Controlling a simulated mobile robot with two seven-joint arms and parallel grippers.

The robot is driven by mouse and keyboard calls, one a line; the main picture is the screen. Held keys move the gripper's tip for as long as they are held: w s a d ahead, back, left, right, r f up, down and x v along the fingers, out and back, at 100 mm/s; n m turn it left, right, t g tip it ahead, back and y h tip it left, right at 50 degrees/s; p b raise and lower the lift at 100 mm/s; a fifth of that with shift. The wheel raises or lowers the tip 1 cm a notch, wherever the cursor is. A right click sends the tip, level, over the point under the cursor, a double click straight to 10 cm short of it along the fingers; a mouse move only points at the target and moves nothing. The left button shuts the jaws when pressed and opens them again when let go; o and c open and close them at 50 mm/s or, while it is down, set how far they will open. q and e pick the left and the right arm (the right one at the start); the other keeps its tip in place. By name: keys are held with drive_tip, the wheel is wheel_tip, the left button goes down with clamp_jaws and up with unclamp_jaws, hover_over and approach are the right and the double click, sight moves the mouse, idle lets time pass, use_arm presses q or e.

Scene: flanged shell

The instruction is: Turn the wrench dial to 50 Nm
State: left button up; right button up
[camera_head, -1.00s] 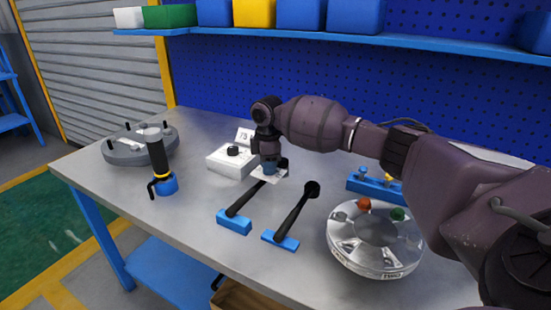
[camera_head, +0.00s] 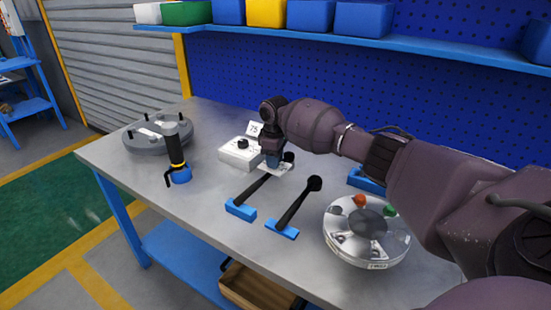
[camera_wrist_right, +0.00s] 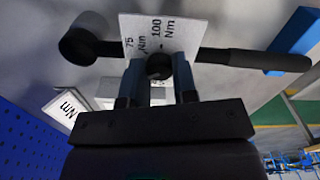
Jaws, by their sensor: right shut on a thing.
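A black wrench (camera_head: 254,188) lies across the table with its handle end in a blue holder (camera_head: 240,209). A white scale card (camera_wrist_right: 185,35) on it reads 75 Nm and 100 Nm in the right wrist view. A round black dial knob (camera_wrist_right: 159,66) sits at the card's edge. My right gripper (camera_wrist_right: 158,80) is shut on this knob, one finger on each side; in the head view the right gripper (camera_head: 272,159) is over the wrench near its head. The 50 mark and the pointer cannot be made out. My left gripper is not in view.
A second black wrench (camera_head: 297,203) lies close to the right. A white box (camera_head: 240,153) with a black knob and a 75 sign (camera_head: 254,129) stands just behind. A silver flanged shell (camera_head: 345,255), a black-handled tool (camera_head: 174,150) and a grey round flange (camera_head: 145,145) are also on the table.

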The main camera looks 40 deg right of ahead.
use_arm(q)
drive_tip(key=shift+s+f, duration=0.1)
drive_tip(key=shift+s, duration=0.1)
use_arm(e)
drive_tip(key=o, duration=0.7)
drive_tip(key=shift+o, duration=1.1)
drive_tip(key=shift+r, duration=0.25)
use_arm(q)
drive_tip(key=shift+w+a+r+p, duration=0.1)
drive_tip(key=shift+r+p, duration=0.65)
drive_tip(key=shift+p, duration=0.15)
use_arm(e)
wheel_tip(320, 180, up, 10)
drive_tip(key=shift+r, duration=0.15)
